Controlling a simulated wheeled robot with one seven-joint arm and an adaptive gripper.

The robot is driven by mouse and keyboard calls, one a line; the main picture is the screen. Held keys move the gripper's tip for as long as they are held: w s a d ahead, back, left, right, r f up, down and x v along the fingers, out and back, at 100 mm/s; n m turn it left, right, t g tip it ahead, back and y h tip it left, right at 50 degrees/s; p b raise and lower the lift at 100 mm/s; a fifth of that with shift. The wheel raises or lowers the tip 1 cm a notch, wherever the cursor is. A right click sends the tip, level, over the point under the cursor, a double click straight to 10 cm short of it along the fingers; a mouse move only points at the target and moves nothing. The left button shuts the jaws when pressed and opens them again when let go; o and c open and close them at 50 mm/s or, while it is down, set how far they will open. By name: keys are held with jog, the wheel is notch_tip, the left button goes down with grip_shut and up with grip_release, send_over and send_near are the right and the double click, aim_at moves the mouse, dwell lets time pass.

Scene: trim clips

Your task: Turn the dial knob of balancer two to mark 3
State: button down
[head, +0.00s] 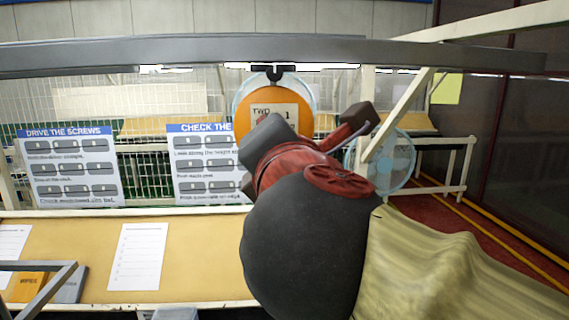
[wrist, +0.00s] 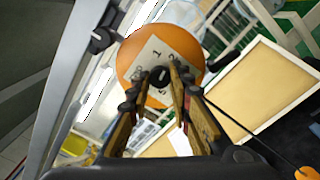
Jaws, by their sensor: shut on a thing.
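Balancer two (head: 273,92) is an orange disc hanging from the dark overhead rail, with a pale dial plate reading "TWO" and "1". My arm covers its lower part in the head view. In the wrist view the same orange disc (wrist: 190,45) fills the top middle, its plate (wrist: 178,45) tilted, with a "1" above the dial knob and a "5" below. The dark dial knob (wrist: 159,75) is between the fingertips of my gripper (wrist: 160,82), which is shut on it. Which mark the knob points at cannot be read. The fingers are hidden in the head view.
Overhead rail (head: 180,55) crosses above the balancer. A tan workbench (head: 195,255) with paper sheets lies below, and sign boards (head: 70,165) stand behind it. A pale slanted post (head: 398,125) is close to my arm's right. A thin black cable (wrist: 235,122) runs at the right in the wrist view.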

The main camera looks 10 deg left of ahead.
jog(key=m+b, duration=1.1)
jog(key=b, duration=0.2)
jog(key=shift+a+f, duration=0.1)
jog(key=shift+f, duration=0.05)
jog(key=shift+m, duration=0.4)
jog(key=c, duration=1.6)
grip_release()
jog(key=shift+r+h, duration=0.2)
jog(key=shift+h, duration=0.2)
